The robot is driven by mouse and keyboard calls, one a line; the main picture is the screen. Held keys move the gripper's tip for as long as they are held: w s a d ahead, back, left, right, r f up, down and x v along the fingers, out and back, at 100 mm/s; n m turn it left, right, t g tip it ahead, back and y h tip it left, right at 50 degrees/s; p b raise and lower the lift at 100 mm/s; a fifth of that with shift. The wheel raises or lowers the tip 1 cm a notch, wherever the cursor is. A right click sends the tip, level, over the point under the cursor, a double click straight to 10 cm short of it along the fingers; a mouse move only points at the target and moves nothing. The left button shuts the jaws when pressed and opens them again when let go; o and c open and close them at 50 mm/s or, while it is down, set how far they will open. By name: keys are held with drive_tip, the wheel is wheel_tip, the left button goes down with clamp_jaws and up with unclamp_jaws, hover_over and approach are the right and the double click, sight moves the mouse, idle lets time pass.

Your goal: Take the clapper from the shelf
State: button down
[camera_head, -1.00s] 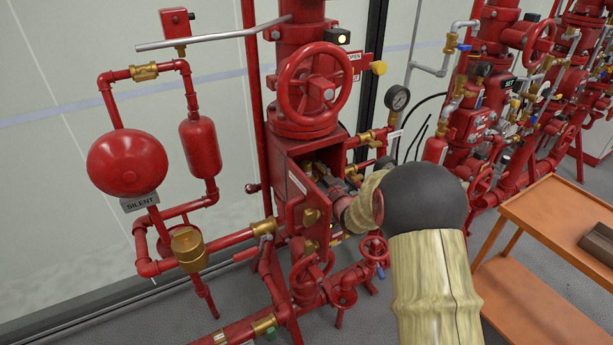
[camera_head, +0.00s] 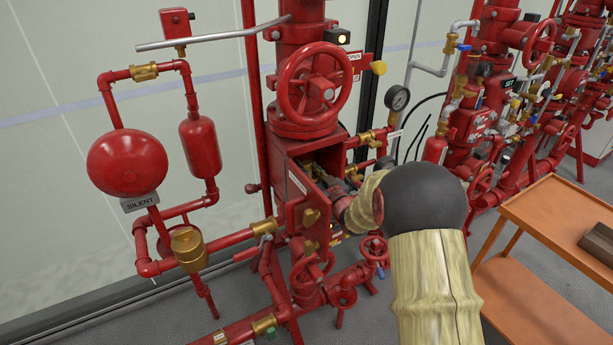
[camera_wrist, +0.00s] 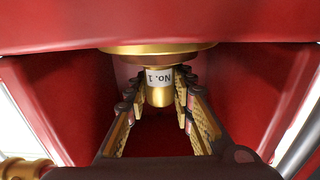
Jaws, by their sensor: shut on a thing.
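In the wrist view, a brass clapper (camera_wrist: 157,49) shows as a wide disc with a short stem pointing toward me. My gripper (camera_wrist: 159,84) is shut on the stem, one ridged finger on each side. It is inside a red housing. In the head view, my gripper (camera_head: 337,192) reaches into the open front of the red valve body (camera_head: 298,150), and my arm partly hides it. The clapper cannot be made out clearly there.
The valve's red door (camera_head: 297,205) stands open beside my gripper. A red handwheel (camera_head: 313,82) is above, with pipes and small valves below. An orange cart (camera_head: 560,215) with a dark block (camera_head: 598,242) stands at the right. Housing walls are close on both sides.

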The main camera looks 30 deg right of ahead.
drive_tip(key=shift+r, duration=0.2)
drive_tip(key=shift+r+p, duration=0.3)
drive_tip(key=shift+r, duration=0.2)
idle(0.3)
drive_tip(key=s+d+p, duration=0.1)
drive_tip(key=s+p, duration=0.2)
drive_tip(key=s, duration=2.7)
drive_tip(key=shift+p, duration=0.4)
drive_tip(key=shift+f, duration=0.1)
idle(0.4)
